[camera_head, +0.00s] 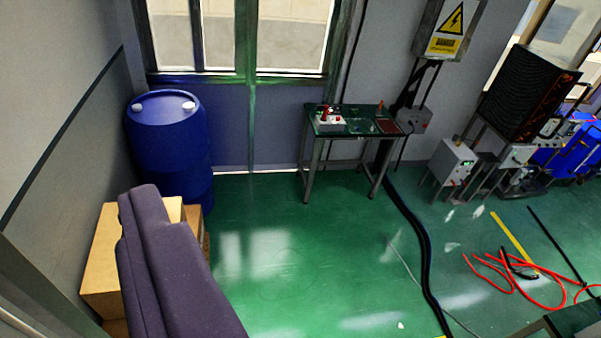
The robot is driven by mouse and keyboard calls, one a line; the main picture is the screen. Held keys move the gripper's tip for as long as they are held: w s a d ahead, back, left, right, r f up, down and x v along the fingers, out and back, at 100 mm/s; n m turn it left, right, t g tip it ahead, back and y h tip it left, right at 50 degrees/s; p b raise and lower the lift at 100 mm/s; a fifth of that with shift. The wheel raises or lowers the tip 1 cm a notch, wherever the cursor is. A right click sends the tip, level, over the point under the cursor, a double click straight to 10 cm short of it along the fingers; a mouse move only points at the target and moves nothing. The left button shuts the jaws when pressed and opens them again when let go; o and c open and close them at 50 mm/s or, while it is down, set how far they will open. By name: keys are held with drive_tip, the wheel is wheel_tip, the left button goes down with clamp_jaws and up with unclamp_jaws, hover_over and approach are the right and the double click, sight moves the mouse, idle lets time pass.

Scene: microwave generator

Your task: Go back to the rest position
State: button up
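My gripper is not in view in the head camera view. The task names no object. The view looks down from a height over a room with a green floor (290,250). A black ribbed unit (527,92) on a stand is at the right, with a grey box (453,161) on legs beside it.
A small table (355,121) with tools stands under the window. A blue barrel (168,140), cardboard boxes (103,255) and a purple padded thing (175,270) fill the left. Red hose (520,288) and black cable (427,260) lie on the floor. The middle floor is clear.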

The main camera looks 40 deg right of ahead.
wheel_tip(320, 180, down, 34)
drive_tip(key=b, duration=3.4)
